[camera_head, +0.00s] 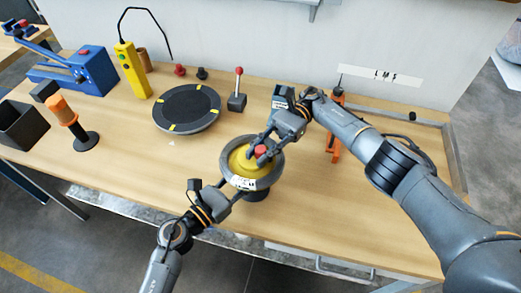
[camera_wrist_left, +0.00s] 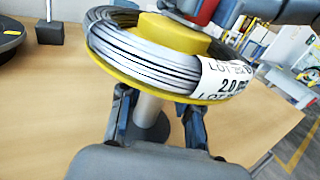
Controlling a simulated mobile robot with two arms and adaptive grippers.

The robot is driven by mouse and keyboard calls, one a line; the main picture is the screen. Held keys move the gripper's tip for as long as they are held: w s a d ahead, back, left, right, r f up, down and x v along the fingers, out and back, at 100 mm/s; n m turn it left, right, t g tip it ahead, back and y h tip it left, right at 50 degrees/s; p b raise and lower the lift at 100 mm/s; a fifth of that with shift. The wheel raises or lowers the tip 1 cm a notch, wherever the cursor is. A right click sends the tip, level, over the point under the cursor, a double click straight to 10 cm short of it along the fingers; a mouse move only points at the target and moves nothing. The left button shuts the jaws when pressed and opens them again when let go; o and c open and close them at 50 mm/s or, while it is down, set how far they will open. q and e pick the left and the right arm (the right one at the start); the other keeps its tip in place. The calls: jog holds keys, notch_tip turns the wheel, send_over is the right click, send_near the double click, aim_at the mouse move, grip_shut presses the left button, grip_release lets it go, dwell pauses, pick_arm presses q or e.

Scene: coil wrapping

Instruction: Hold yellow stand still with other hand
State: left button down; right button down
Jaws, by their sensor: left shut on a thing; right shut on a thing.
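The yellow stand (camera_head: 240,158) stands on the table, with a wire coil (camera_head: 270,178) around its yellow top. In the left wrist view the coil (camera_wrist_left: 150,58) is grey wire with a white label, resting on a yellow disc above a grey post (camera_wrist_left: 150,108). My left gripper (camera_wrist_left: 156,112) has its fingers on both sides of this post, below the disc, and is shut on the stand. My right gripper (camera_head: 262,146) is over the middle of the stand, shut on a small red part (camera_head: 261,150). Its fingertips hide much of that part.
A black round turntable (camera_head: 187,107) lies behind and left of the stand. An orange tool (camera_head: 334,135) is behind my right arm. The front right table is clear.

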aim_at(261, 149)
jog(key=shift+d+f, duration=0.1)
jog(key=shift+f, duration=0.05)
jog(key=c, duration=1.1)
grip_release()
notch_tip(261, 149, up, 10)
jog(key=shift+r, duration=0.1)
